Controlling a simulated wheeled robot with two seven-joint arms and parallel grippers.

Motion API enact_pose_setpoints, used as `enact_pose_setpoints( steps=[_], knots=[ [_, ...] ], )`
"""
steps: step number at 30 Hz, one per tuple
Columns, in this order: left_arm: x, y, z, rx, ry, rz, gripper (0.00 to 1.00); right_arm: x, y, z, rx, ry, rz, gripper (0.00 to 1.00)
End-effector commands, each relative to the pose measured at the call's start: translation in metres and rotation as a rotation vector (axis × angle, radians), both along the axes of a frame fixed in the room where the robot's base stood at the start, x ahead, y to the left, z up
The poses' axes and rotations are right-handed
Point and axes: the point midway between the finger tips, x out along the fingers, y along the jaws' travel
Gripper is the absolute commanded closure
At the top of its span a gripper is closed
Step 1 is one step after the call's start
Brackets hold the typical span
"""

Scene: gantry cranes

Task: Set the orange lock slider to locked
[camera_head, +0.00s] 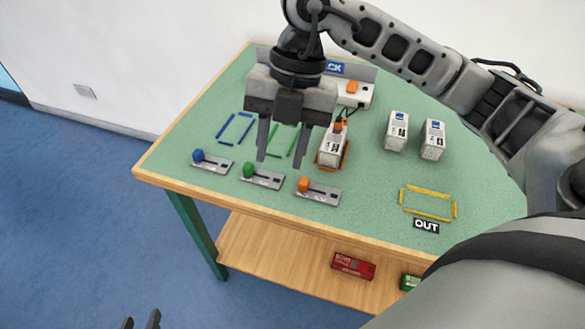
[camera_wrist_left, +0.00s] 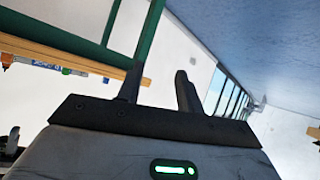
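The orange lock slider has an orange knob (camera_head: 303,184) at the left end of its grey slotted plate (camera_head: 322,193), near the front edge of the table. No locked or unlocked marking is legible on it. My right gripper (camera_head: 279,156) points down above the table, behind and left of the orange knob. It is open, with nothing between its two fingers. My left gripper (camera_head: 141,320) shows only its fingertips low in the head view, off the table over the floor. The left wrist view shows its fingers (camera_wrist_left: 158,88) apart and empty.
Green (camera_head: 248,170) and blue (camera_head: 198,155) sliders stand left of the orange one. A white module (camera_head: 333,146) stands in the orange outline behind it. Two white modules (camera_head: 396,130) (camera_head: 432,140) stand farther right, with a yellow outline (camera_head: 428,203) in front. Red box (camera_head: 353,266) lies on the lower shelf.

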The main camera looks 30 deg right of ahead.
Motion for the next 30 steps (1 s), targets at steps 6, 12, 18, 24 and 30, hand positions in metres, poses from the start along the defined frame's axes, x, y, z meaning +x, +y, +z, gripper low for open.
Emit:
enact_pose_setpoints(
  steps=[6,12,18,24,30],
  knots=[
    [-0.001,-0.001,-0.003,-0.010,-0.001,0.000,0.64,0.018,-0.060,0.014,-0.286,-0.085,-0.199,0.62],
    [-0.003,-0.002,-0.011,-0.022,0.003,0.001,0.64,0.018,-0.062,-0.012,-0.299,-0.083,-0.210,0.62],
    [-0.003,-0.003,-0.010,-0.032,-0.007,0.004,0.64,0.018,-0.062,-0.053,-0.298,-0.081,-0.210,0.62],
    [-0.003,-0.003,-0.012,-0.029,-0.012,0.003,0.64,0.017,-0.062,-0.096,-0.297,-0.082,-0.208,0.62],
    [-0.002,-0.003,-0.012,-0.029,-0.018,0.003,0.64,0.018,-0.062,-0.127,-0.296,-0.083,-0.208,0.62]
  ],
)
